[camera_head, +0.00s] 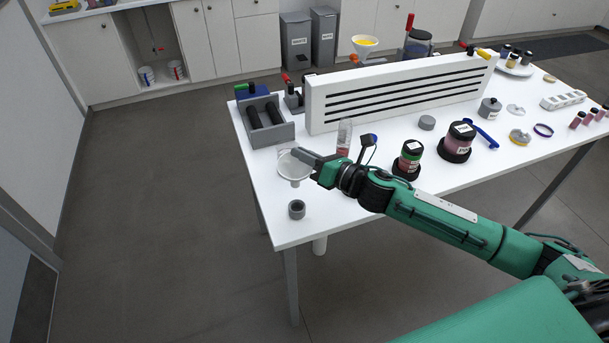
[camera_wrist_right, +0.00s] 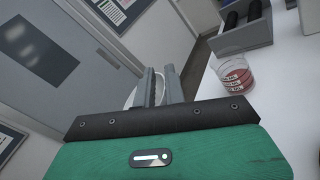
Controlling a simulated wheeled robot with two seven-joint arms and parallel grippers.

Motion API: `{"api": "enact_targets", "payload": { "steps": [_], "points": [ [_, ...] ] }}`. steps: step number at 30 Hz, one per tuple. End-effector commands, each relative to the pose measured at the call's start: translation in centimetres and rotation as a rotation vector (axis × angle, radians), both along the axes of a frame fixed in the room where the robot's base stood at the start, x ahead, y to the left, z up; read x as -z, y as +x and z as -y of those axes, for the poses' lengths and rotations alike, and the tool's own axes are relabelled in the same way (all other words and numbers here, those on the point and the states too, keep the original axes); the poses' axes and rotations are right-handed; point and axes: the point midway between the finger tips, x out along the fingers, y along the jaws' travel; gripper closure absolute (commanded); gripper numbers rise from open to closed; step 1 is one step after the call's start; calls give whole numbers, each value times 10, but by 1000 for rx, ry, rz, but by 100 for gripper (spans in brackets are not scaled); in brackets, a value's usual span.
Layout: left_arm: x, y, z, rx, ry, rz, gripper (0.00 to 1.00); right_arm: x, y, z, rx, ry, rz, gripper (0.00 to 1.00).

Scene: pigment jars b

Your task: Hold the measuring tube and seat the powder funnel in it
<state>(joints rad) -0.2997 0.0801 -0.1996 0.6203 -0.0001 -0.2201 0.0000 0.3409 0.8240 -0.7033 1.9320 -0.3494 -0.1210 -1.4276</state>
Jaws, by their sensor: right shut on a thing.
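The white powder funnel (camera_head: 294,170) is in my right gripper (camera_head: 304,156), held by its rim above the table's near left part, its spout pointing down. In the right wrist view, the fingers (camera_wrist_right: 157,86) are closed and only a thin pale edge of the funnel (camera_wrist_right: 132,94) shows beside them. A clear tube (camera_head: 345,132) with reddish powder at its bottom, which looks like the measuring tube, stands upright behind my right wrist; it also shows in the right wrist view (camera_wrist_right: 234,72). The funnel is apart from it. My left gripper is not in view.
A grey ring-shaped block (camera_head: 296,209) stands near the table's front left corner. A grey tray (camera_head: 267,130) with black cylinders and a white slotted rack (camera_head: 400,92) stand behind.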

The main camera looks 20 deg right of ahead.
Motion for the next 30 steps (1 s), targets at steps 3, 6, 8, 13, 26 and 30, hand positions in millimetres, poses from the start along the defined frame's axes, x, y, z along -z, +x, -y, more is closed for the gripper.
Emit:
{"api": "enact_targets", "payload": {
  "steps": [3,6,8,13,26,30],
  "points": [
    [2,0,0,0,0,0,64,-31,0,0,-2,-4,6,100],
    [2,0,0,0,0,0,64,-50,0,0,-1,-2,4,100],
    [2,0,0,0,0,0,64,-60,0,0,-1,-2,4,100],
    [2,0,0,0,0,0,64,-80,0,0,0,0,2,100],
    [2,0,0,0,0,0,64,-86,-5,-4,7,1,-4,100],
    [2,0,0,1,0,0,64,-67,-16,-13,29,3,-4,100]
  ]
}}
